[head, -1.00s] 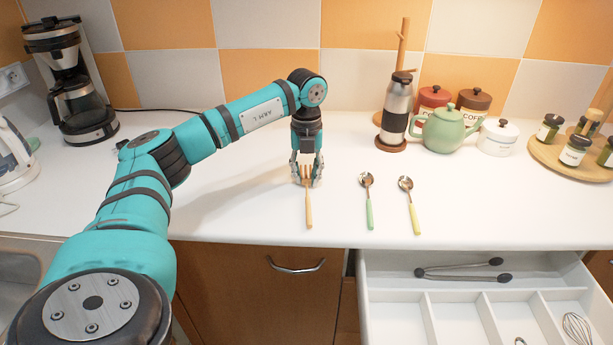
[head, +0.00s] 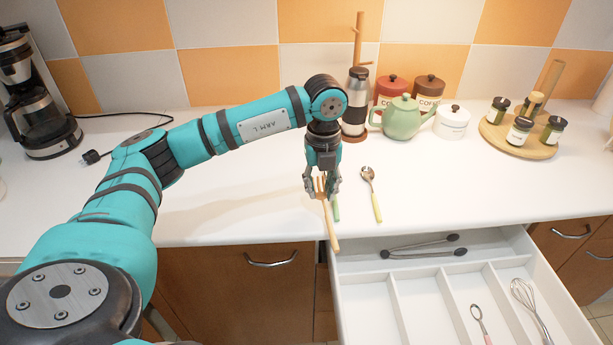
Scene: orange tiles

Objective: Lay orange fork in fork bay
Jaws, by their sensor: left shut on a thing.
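The orange fork (head: 331,228) hangs from my left gripper (head: 321,194), which is shut on it near the tines. Its handle points toward the counter's front edge, and it appears raised a little above the counter. The open drawer (head: 341,301) is below and to the right of the fork, with white dividers making several long bays. The left and middle front bays look empty in the visible part; no label shows which is the fork bay. My right gripper is not in view.
A yellow-handled spoon (head: 375,205) lies to the right. Tongs (head: 422,247) occupy the drawer's back bay; a pink-handled spoon (head: 479,320) and a whisk (head: 525,300) lie in right bays.

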